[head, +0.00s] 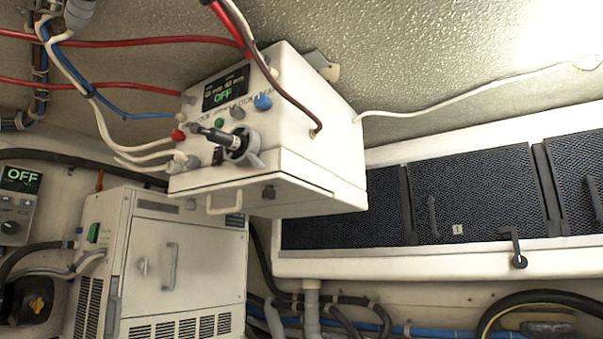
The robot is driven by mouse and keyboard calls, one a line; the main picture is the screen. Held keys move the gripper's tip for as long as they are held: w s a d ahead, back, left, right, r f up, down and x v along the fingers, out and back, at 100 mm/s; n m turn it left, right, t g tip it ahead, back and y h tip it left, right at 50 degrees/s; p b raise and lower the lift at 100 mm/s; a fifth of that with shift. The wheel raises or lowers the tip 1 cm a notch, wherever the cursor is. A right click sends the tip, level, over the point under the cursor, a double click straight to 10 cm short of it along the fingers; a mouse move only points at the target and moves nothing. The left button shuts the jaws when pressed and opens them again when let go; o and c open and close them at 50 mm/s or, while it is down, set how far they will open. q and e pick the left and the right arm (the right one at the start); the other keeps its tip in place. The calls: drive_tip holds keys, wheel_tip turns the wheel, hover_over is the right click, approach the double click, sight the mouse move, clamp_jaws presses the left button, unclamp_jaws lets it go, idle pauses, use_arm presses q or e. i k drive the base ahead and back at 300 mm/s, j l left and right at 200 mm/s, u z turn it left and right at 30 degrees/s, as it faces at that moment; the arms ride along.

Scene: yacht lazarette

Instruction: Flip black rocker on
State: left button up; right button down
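A white box (325,130) hangs under the ceiling, tilted in the picture. Its front has a small display (225,90) with green "OFF" text. A small black part (217,156), possibly the black rocker, shows low on this front. It is partly crowded by a black handle-like plug (214,135) in a grey ring, and I cannot tell its position. Around it are a red knob (178,135), a green button (219,123), a grey knob (237,112) and a blue knob (263,102). Neither of my grippers is in view.
Red, blue, white and brown cables cross before and beside the box. A grey-white cabinet (150,285) with a green switch (93,232) stands below left. A second panel (18,205) at far left also reads "OFF". Dark mesh doors (475,195) lie right.

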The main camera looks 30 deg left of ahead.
sight(217, 156)
drive_tip(key=u, duration=1.35)
